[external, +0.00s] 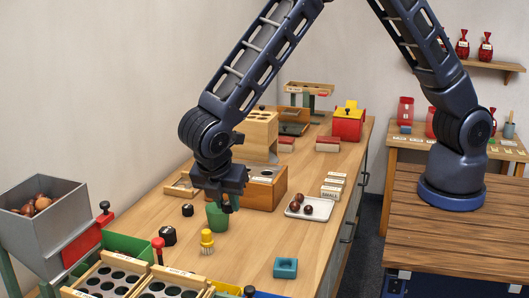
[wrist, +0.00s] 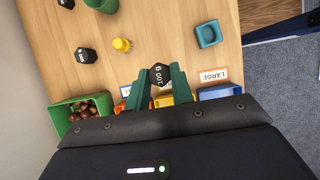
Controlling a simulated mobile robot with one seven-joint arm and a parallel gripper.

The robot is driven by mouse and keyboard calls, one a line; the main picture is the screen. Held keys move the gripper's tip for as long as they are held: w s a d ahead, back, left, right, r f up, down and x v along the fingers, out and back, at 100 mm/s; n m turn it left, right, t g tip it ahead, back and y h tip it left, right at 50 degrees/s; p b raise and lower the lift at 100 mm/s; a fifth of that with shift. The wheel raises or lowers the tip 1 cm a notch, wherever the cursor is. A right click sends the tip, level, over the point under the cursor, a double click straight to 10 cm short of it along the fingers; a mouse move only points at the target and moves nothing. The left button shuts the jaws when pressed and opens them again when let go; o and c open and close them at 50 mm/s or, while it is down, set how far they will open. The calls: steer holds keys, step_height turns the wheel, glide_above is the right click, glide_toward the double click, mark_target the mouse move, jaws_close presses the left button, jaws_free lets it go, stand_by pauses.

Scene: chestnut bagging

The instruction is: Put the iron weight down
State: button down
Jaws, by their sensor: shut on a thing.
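My gripper (wrist: 160,80) is shut on a black hexagonal iron weight (wrist: 159,75) with pale lettering, held between its green fingers. In the external view my gripper (external: 228,204) hangs above the wooden bench by the green cup (external: 216,217), and the held weight is hard to make out there. Two other black weights stand on the bench, one larger (external: 168,236) and one smaller (external: 187,210).
A teal square holder (external: 286,267) sits near the bench's right edge. A white tray (external: 296,213) holds chestnuts. The wrist view shows a green bin (wrist: 59,117) of chestnuts and a "LARGE" label (wrist: 214,76). Bare wood (external: 253,247) lies between the yellow weight and the holder.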

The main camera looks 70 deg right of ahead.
mark_target(232, 274)
step_height(232, 274, down, 18)
steer(key=shift+f, duration=0.2)
stand_by(0.4)
steer(key=shift+f, duration=0.15)
steer(key=c, duration=1.2)
jaws_free()
